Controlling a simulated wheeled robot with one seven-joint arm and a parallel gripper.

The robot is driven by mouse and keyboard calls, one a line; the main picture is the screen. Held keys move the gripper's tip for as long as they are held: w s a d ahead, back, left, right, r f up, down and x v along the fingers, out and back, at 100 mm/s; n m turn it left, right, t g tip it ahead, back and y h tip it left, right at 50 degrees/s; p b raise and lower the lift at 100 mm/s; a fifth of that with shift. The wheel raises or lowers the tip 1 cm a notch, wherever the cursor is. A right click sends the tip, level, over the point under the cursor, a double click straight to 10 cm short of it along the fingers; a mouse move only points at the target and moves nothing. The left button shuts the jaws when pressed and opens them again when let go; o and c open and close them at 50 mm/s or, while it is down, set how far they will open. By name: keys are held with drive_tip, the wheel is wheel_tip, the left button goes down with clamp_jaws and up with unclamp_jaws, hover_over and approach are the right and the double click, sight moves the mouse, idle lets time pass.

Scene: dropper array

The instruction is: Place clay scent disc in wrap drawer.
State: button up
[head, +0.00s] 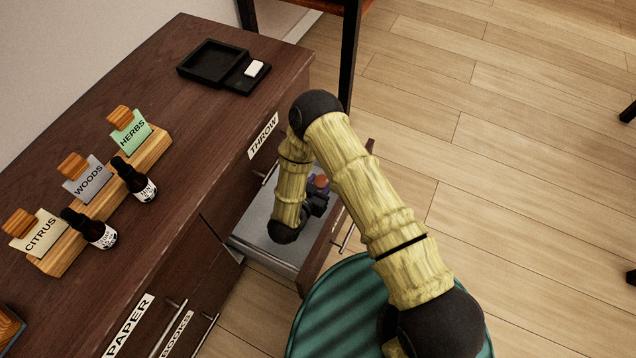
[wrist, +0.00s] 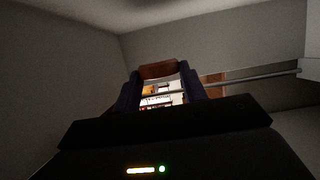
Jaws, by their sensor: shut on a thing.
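My gripper (head: 318,192) is inside an open grey-lined drawer (head: 262,240) low in the dark wooden cabinet. In the head view a small reddish-brown piece, which looks like the clay scent disc (head: 321,182), shows at its fingertips. In the wrist view my gripper (wrist: 160,85) is shut on this brown disc (wrist: 158,70), seen nearly edge-on between the dark fingers. Grey walls surround it there. The open drawer's label is not visible, so I cannot tell if it reads wrap. Whether the disc touches the drawer is unclear.
Drawers labelled PAPER (head: 130,325) and BOOKS (head: 177,335) are nearer. The cabinet top carries scent cards, two dropper bottles and a black tray (head: 208,62).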

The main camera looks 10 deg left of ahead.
drive_tip(key=shift+f, duration=0.45)
drive_tip(key=o, duration=1)
drive_tip(key=shift+r, duration=0.1)
